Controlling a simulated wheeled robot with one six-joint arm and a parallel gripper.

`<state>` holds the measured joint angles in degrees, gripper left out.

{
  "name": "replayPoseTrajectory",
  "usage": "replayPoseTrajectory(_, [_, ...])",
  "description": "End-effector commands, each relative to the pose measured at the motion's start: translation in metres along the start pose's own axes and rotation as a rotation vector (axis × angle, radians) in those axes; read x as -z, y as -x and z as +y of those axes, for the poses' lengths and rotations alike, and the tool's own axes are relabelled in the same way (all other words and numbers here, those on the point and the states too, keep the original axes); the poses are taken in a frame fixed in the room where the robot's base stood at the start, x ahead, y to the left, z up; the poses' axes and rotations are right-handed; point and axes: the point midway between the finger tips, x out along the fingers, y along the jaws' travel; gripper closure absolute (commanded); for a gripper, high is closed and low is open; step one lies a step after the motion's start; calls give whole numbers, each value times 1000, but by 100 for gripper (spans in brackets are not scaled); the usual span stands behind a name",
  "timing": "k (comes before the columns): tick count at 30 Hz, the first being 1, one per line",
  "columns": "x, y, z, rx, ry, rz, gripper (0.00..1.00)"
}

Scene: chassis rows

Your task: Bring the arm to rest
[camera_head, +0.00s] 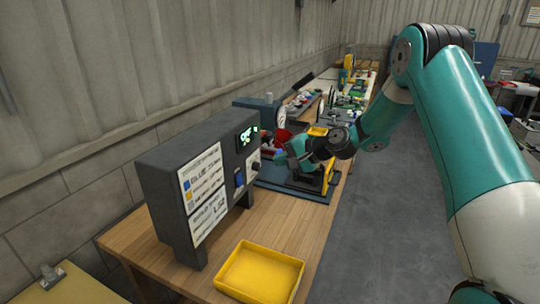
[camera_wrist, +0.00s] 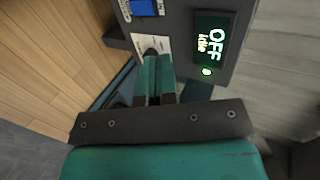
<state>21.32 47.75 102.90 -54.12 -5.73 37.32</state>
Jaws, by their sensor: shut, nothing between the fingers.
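My gripper (camera_wrist: 155,60) is shut with nothing between its teal fingers. In the wrist view the fingertips are close in front of a round dial on a white plate (camera_wrist: 151,43) of the dark control box; I cannot tell whether they touch it. In the head view my gripper (camera_head: 281,160) is at the right side of the dark grey control box (camera_head: 160,170), above the wooden bench. The box's display (camera_wrist: 211,42) reads "OFF" and "idle", with a green light below it.
A blue switch (camera_wrist: 143,7) sits beside the dial. A yellow tray (camera_head: 260,272) lies on the bench (camera_head: 285,225) in front. The grey floor (camera_head: 375,220) to the right is clear.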

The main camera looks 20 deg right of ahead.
Motion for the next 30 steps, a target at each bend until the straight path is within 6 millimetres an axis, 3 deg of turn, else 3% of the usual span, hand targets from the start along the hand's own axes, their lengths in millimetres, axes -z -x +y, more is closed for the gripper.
replayPoseTrajectory(5, [-2,0,-2,-3,7,-4,100])
replayPoseTrajectory(8, [-20,0,-13,-30,61,-36,100])
replayPoseTrajectory(11, [-64,5,-34,-91,189,-113,100])
replayPoseTrajectory(14, [-128,20,-54,-177,372,-224,100])
replayPoseTrajectory(17, [-194,46,-61,-263,563,-343,100])
replayPoseTrajectory(21, [-276,96,-52,-368,817,-504,100])
replayPoseTrajectory(25, [-330,145,-29,-441,1007,-631,100])
replayPoseTrajectory(30, [-364,187,-2,-497,1151,-737,100])
